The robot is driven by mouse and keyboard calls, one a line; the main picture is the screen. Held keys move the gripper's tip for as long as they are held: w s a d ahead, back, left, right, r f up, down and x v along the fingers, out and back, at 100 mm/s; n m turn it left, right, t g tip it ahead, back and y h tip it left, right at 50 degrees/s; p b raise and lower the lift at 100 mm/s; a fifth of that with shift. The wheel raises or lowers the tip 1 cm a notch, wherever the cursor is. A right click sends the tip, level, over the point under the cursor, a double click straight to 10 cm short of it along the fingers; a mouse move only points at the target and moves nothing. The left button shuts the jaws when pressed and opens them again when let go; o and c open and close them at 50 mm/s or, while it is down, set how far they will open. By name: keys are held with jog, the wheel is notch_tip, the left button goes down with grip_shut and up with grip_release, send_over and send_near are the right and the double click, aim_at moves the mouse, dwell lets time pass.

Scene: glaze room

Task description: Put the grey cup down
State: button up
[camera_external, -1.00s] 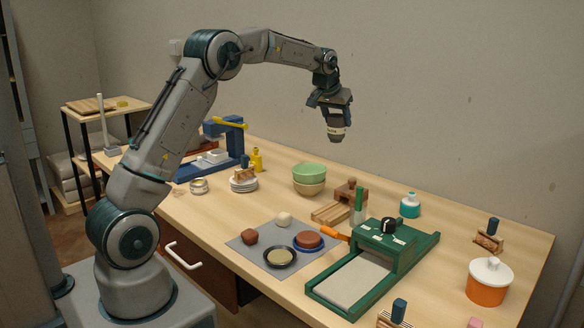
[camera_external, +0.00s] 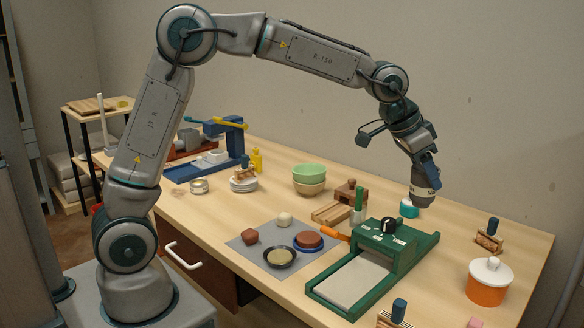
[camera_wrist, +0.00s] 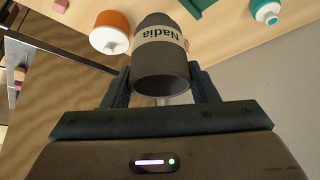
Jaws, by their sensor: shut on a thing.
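The grey cup (camera_external: 424,190) is dark grey with a pale band, and the band reads "Nadia" in the wrist view (camera_wrist: 160,65). My gripper (camera_external: 426,174) is shut on the cup, with one finger on each side of it, and the cup hangs with its open end toward the gripper. In the outside view the cup overlaps the teal bottle (camera_external: 408,210) and partly hides it. I cannot tell from that view how high the cup is above the table (camera_external: 455,235).
A green slab press (camera_external: 415,245) stands in front of the cup. An orange pot with a white lid (camera_external: 487,290) and a small wooden block holder (camera_external: 489,242) are to the right. Bare table lies between the press and the pot.

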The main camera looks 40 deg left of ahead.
jog(key=s+d+m+g+h, duration=0.15)
jog(key=s+d+m, duration=0.25)
jog(key=s+d, duration=0.65)
jog(key=shift+s+a+f, duration=0.3)
jog(key=shift+a+f, duration=0.1)
jog(key=shift+f, duration=2.25)
jog(key=shift+s+a+f, duration=0.3)
jog(key=shift+a+f, duration=0.05)
jog(key=shift+f, duration=2.3)
jog(key=shift+s+a+f, duration=0.3)
jog(key=shift+a+f, duration=0.1)
jog(key=shift+f, duration=2.25)
jog(key=shift+f, duration=0.15)
jog(key=o, duration=1)
jog(key=shift+o, duration=0.2)
